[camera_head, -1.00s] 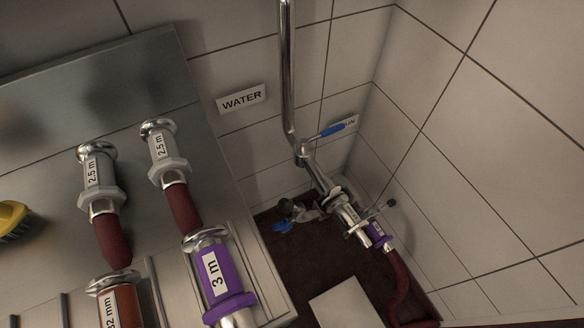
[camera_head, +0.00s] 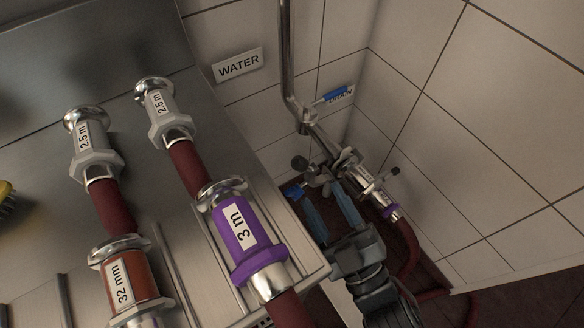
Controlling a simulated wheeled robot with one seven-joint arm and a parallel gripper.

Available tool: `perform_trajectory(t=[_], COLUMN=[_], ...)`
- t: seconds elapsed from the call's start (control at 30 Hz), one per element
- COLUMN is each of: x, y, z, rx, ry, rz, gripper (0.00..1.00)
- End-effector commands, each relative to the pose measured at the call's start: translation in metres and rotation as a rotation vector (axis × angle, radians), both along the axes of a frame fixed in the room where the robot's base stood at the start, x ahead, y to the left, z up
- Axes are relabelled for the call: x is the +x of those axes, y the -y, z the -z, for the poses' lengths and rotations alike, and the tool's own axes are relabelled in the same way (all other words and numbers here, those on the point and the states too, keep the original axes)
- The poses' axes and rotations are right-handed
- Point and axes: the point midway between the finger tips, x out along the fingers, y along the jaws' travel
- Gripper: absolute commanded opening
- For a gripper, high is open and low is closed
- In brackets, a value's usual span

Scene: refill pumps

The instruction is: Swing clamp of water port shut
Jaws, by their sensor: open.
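The water port is the end of the steel pipe (camera_head: 288,55) under the WATER sign (camera_head: 238,66). It has a blue-handled valve (camera_head: 333,95). Below it, a silver coupling with a clamp (camera_head: 347,158) joins a hose end (camera_head: 375,193) with a purple band. A small bar (camera_head: 384,175) sticks out to the right of the joint. I cannot tell how far the clamp stands open. My gripper (camera_head: 325,194) has two blue fingers, apart and empty, pointing up just below and left of the joint. Its fingers partly cover fittings behind; contact cannot be told.
A dark knob (camera_head: 299,163) and a blue handle (camera_head: 293,191) sit left of the joint. A tiled wall (camera_head: 490,150) closes the right side.

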Motion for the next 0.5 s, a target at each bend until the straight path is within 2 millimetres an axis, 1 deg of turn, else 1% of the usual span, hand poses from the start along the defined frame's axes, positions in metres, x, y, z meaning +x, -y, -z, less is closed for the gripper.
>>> perform_trajectory(t=[0.23,0.5], x=[0.016,0.049], y=[-0.013,-0.033], z=[-0.007,-0.021], rx=[-0.002,-0.001], ry=[0.014,0.013], rz=[-0.009,-0.008], gripper=[0.48,0.48])
